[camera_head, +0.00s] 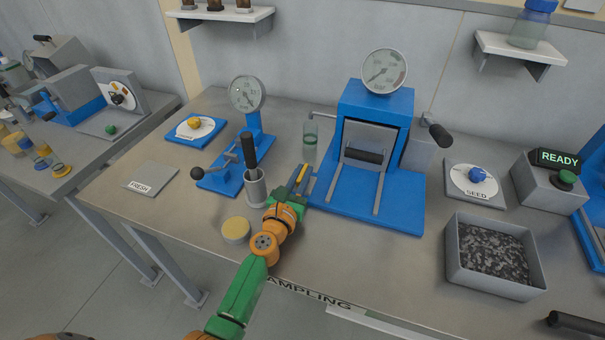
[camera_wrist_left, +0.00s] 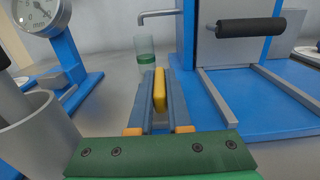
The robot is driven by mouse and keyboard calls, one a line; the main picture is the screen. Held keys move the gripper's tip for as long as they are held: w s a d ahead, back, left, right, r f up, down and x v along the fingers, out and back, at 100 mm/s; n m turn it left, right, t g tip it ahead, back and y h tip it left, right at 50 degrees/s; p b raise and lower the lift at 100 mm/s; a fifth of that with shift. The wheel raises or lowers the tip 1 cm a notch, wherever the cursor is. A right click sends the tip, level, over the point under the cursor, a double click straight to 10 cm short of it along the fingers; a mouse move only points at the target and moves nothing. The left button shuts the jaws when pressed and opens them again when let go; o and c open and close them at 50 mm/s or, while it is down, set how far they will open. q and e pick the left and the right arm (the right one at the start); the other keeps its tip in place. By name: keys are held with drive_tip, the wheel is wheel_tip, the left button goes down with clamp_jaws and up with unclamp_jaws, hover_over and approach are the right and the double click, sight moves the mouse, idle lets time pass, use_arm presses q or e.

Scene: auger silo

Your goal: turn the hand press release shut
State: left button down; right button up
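My left gripper (camera_head: 304,170) is over the table, right of this press and in front of the clear vial (camera_head: 310,142). Its fingers are closed on a narrow yellow bar (camera_wrist_left: 160,90), which is apart from the press. My right gripper is not in view.
A grey cup (camera_head: 256,190) with a black-handled item stands left of my left gripper, near a yellow-topped round jar (camera_head: 236,229). A larger blue press (camera_head: 375,130) stands to the right. A yellow-knobbed dial (camera_head: 194,123) is at the back left.

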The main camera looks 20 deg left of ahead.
sight(297, 180)
use_arm(q)
drive_tip(key=m+h, duration=0.2)
drive_tip(key=h, duration=0.1)
drive_tip(key=shift+a, duration=0.1)
drive_tip(key=shift+m+g+h+b, duration=0.3)
drive_tip(key=shift+m+g+h, duration=0.15)
drive_tip(key=shift+h, duration=0.35)
drive_tip(key=c, duration=0.9)
unclamp_jaws()
drive_tip(key=shift+w, duration=0.1)
drive_tip(key=shift+o, duration=0.2)
drive_tip(key=v, duration=0.7)
drive_tip(key=shift+f, duration=0.1)
